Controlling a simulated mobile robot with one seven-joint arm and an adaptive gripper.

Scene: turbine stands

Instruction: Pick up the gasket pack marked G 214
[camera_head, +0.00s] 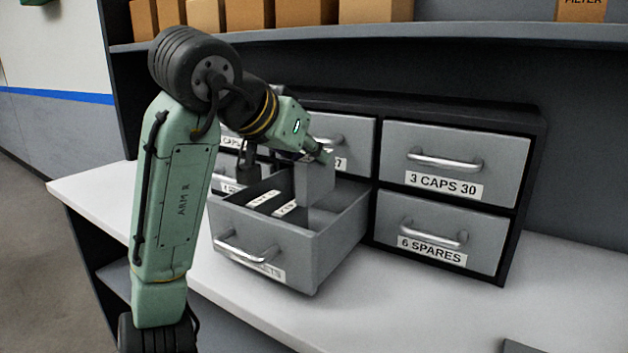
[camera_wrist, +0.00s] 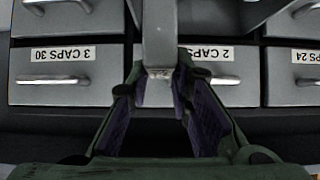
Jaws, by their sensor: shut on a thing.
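My gripper (camera_head: 318,154) is shut on a grey box-shaped pack (camera_head: 316,183) above the back part of the open drawer (camera_head: 262,247). The pack hangs upright; its top is above the drawer's rim, and I cannot tell whether its lower end is clear of the drawer. No G 214 mark can be read on it. In the wrist view the dark purple pads of my gripper (camera_wrist: 160,78) stand on both sides of the grey pack (camera_wrist: 158,35). White labels (camera_head: 263,198) show on things inside the drawer, too small to read.
The drawer cabinet has closed drawers marked 3 CAPS 30 (camera_head: 448,160) and 6 SPARES (camera_head: 436,228) at the right. A shelf (camera_head: 470,34) with cardboard boxes (camera_head: 375,10) runs above.

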